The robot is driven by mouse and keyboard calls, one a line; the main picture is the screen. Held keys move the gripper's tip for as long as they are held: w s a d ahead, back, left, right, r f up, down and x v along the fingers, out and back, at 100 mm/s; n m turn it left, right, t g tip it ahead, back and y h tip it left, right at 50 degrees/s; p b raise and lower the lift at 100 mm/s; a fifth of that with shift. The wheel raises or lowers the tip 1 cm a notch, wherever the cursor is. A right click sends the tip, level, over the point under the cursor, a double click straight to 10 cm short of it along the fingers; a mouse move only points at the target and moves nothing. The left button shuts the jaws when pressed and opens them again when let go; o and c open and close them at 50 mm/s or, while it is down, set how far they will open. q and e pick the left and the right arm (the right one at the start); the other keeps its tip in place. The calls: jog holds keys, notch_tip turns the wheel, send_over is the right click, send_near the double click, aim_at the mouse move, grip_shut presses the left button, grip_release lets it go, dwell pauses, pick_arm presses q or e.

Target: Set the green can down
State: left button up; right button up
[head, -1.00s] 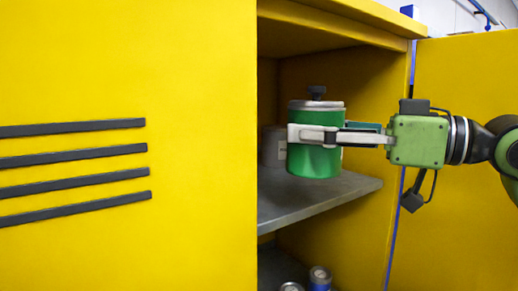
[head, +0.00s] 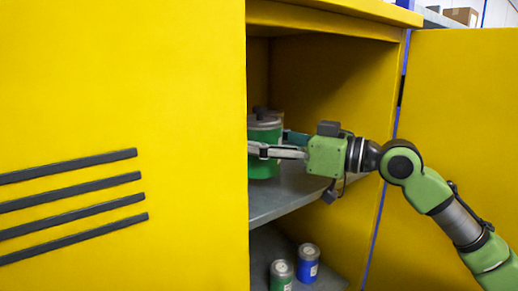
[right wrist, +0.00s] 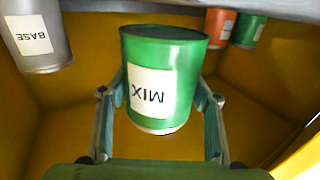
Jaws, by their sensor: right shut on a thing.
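The green can (head: 263,170) is between the fingers of my right gripper (head: 262,147), inside the yellow cabinet above the grey middle shelf (head: 285,196). The yellow door hides the can's left part. In the right wrist view, which is upside down, the green can (right wrist: 178,62) has a white label reading MIX, and a finger of my right gripper (right wrist: 162,88) is at each side. The can looks upright and close to the shelf; I cannot tell whether it touches. My left gripper is not in view.
A grey can labelled BASE (right wrist: 38,45) stands on the shelf, apart from the held can. An orange can (right wrist: 216,25) and another green can (right wrist: 247,30) also show. Lower down are a green can (head: 281,275) and a blue can (head: 307,264). The yellow door (head: 120,110) bounds the left.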

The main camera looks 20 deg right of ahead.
jog(key=shift+f, duration=0.55)
jog(key=shift+w+a+f+p, duration=0.15)
jog(key=shift+f+p, duration=0.3)
jog(key=shift+p, duration=0.3)
jog(key=shift+f, duration=0.15)
jog(key=shift+f, duration=0.2)
jog(key=o, duration=1.5)
